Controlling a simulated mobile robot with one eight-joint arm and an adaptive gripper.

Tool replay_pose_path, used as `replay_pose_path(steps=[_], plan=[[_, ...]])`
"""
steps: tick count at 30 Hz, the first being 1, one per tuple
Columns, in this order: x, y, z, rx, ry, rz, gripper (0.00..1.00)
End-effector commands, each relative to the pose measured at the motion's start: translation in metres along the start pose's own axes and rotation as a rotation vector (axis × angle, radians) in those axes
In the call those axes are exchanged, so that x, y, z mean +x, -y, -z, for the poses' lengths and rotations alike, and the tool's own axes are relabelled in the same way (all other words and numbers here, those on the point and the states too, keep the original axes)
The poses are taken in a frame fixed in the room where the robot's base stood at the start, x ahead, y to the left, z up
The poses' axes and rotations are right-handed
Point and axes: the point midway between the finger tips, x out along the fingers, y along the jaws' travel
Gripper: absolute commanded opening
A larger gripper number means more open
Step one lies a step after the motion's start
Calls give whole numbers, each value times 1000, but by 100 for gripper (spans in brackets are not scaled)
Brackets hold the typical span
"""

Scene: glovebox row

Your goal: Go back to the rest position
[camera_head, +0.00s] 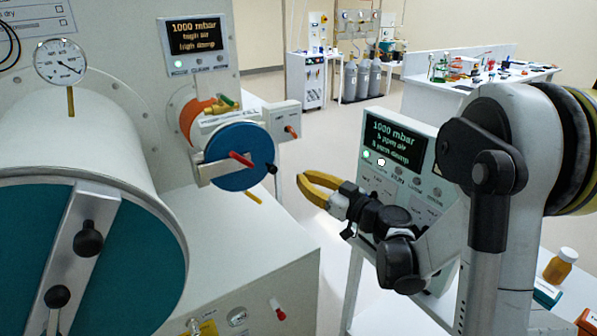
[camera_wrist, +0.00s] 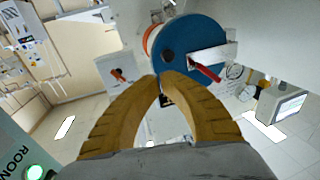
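My gripper (camera_head: 301,182) has two curved yellow fingers and hangs in the air near the middle of the head view, pointing left. Its fingertips come together and nothing is held between them. The wrist view shows the same gripper (camera_wrist: 161,83) from behind, its fingertips close together, with a bowed gap between the fingers lower down. The small round blue door (camera_head: 238,157) with a red handle lies to the left of the gripper. The blue door (camera_wrist: 193,47) is beyond the fingertips in the wrist view, apart from them as far as I can tell.
A large cylinder with a teal door (camera_head: 120,255) fills the left. A display panel (camera_head: 398,150) stands behind my arm. An amber bottle (camera_head: 561,265) stands at lower right. A white bench (camera_head: 425,98) with small items is at the back. Open floor (camera_head: 330,145) lies between.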

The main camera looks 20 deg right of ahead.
Motion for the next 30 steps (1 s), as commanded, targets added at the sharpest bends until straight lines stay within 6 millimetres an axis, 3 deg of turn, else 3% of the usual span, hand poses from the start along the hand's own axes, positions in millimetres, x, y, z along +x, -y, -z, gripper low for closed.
replay_pose_path(steps=[3, 7, 16, 20, 25, 27, 30], plan=[[-28, 0, 2, 0, 0, -1, 0], [-50, 1, 2, 0, 0, 0, 0], [-66, 2, 5, -4, -9, -7, 0], [-62, -9, 43, -39, -75, -105, 0], [-75, -41, 119, -75, -156, -414, 0], [-90, -51, 134, -61, -129, -552, 0], [-116, -54, 132, -15, -16, -713, 0]])
